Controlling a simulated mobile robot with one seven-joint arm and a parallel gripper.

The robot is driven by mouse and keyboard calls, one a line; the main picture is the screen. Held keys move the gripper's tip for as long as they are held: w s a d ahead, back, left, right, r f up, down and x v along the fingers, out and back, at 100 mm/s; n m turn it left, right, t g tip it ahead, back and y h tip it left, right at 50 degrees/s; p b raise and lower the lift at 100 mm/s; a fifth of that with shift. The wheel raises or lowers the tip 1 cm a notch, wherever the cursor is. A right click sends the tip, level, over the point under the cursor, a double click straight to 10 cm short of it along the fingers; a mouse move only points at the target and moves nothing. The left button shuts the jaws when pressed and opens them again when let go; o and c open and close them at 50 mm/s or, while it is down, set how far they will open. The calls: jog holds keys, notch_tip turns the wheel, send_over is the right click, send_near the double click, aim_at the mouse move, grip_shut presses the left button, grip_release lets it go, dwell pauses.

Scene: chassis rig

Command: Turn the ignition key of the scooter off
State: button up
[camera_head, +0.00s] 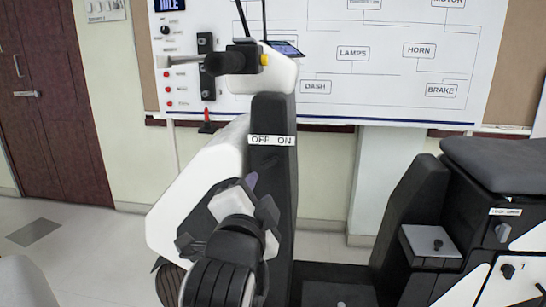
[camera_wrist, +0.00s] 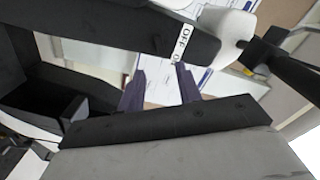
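The scooter's black front panel (camera_head: 270,112) carries an "OFF ON" label (camera_head: 271,140), with OFF at the left and ON at the right. I cannot make out the ignition key in either view. My gripper (camera_head: 251,181) is below the label in the head view, and the arm covers the lower panel. In the wrist view my gripper (camera_wrist: 158,78) has its two dark purple fingers apart, with nothing seen between them. I cannot tell whether a finger touches the panel.
The scooter's handlebar grip (camera_head: 230,61) sticks out above the panel, at the left. The seat (camera_head: 495,160) and rear body are at the right, with a small tray (camera_head: 430,243) in front. A whiteboard (camera_head: 400,85) hangs on the wall behind. Floor is clear at the left.

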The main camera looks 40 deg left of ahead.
aim_at(269, 164)
jog(key=p+x, duration=0.7)
jog(key=x, duration=0.5)
jog(key=c, duration=0.7)
